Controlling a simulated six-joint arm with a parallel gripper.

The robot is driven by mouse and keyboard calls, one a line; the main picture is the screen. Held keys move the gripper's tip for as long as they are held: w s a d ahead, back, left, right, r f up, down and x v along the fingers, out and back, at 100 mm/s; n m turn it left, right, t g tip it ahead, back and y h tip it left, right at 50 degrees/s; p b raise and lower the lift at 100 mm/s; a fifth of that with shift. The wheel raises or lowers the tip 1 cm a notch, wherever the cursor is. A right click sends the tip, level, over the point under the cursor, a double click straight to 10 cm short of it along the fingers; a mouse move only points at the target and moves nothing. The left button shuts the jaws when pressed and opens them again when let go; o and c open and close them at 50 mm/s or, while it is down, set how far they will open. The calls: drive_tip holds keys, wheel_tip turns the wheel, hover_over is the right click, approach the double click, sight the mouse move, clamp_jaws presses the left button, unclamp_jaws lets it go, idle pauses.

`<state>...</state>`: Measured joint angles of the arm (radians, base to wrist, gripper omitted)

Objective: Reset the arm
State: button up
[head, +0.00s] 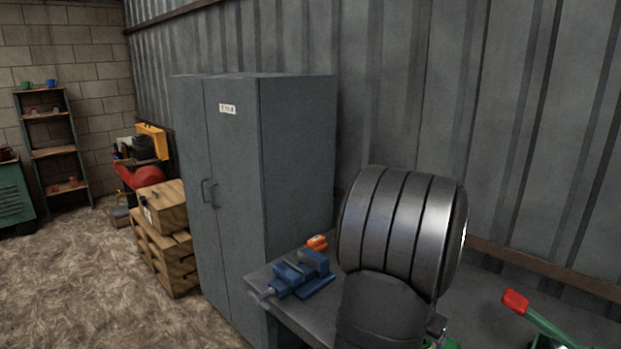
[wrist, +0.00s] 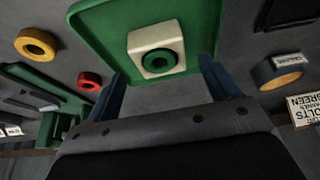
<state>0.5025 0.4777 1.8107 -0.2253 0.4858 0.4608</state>
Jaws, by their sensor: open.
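My gripper (wrist: 160,76) is open in the wrist view, its two blue-grey fingers spread apart. Between the fingers, in the picture, is a cream square block (wrist: 140,64) with a dark green ring on its face. The block sits on a green plate (wrist: 97,22). No contact shows between the fingers and the block, and the depth between them is hard to judge. My gripper is not visible in the head view.
The wrist view shows a yellow ring (wrist: 24,33), a red ring (wrist: 80,77), a blue-and-yellow ring (wrist: 259,75) and an upside-down label (wrist: 308,108). The head view shows a grey cabinet (head: 297,150), a blue vise (head: 290,274) on a bench and a red-tipped green lever (head: 548,325).

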drive_tip(key=x, duration=0.3)
wheel_tip(320, 180, up, 4)
drive_tip(key=shift+r, duration=0.15)
drive_tip(key=s+d+r, duration=0.6)
drive_tip(key=s+r, duration=0.1)
drive_tip(key=s, duration=0.3)
drive_tip(key=s+d+r+m+g, duration=0.1)
drive_tip(key=s+d+m+g, duration=0.5)
drive_tip(key=s+d+m, duration=1.1)
drive_tip(key=shift+s, duration=0.5)
